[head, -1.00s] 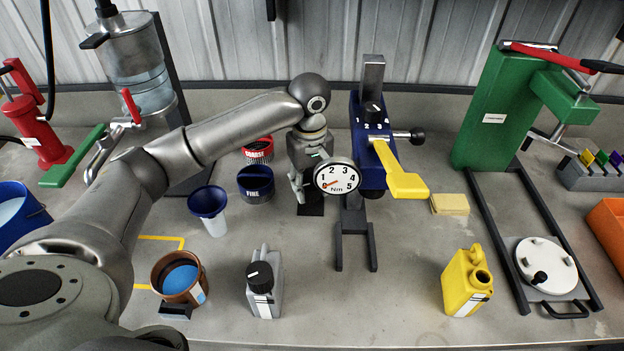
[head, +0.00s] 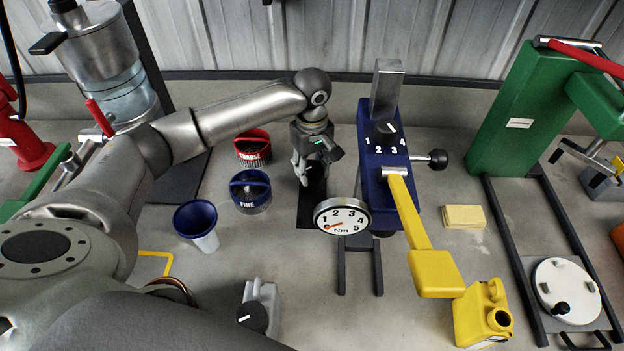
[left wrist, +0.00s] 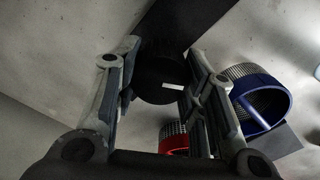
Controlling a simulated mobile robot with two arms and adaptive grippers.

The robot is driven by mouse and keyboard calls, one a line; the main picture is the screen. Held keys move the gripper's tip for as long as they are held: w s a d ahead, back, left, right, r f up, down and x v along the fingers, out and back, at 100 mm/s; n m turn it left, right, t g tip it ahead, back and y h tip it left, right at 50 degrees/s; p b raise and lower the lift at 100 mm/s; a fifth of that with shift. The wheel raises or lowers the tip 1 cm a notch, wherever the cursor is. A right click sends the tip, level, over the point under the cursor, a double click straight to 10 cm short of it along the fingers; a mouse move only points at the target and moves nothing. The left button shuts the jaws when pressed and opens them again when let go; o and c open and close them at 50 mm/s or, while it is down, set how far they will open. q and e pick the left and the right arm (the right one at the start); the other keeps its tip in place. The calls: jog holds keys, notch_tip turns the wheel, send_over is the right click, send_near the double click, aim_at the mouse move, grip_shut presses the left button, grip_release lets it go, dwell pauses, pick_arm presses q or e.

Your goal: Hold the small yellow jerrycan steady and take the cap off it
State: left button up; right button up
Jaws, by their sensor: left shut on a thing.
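The small yellow jerrycan (head: 475,318) stands at the lower right in the head view, its base cut off by the frame edge. Its round mouth (head: 499,320) looks dark; I cannot tell for sure whether it is open or capped. My left gripper (head: 316,172) is far from it, at the middle of the bench behind the Nm dial. In the left wrist view its fingers (left wrist: 155,88) are closed around a black round thing (left wrist: 162,72) with a white mark, above a dark plate. My right gripper is not in view.
The Nm dial (head: 341,217), blue stand (head: 376,150) and yellow paddle (head: 436,273) lie between my gripper and the yellow jerrycan. FINE (head: 250,190) and COARSE (head: 253,148) baskets stand left of the gripper.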

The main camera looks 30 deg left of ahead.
aim_at(312, 190)
pick_arm(q)
jog(key=shift+f, duration=2.65)
jog(key=shift+f, duration=0.15)
jog(key=o, duration=1.1)
jog(key=shift+w, duration=0.1)
jog(key=shift+o, duration=0.2)
jog(key=shift+a, duration=0.1)
notch_tip(312, 190, up, 13)
jog(key=shift+f, duration=0.2)
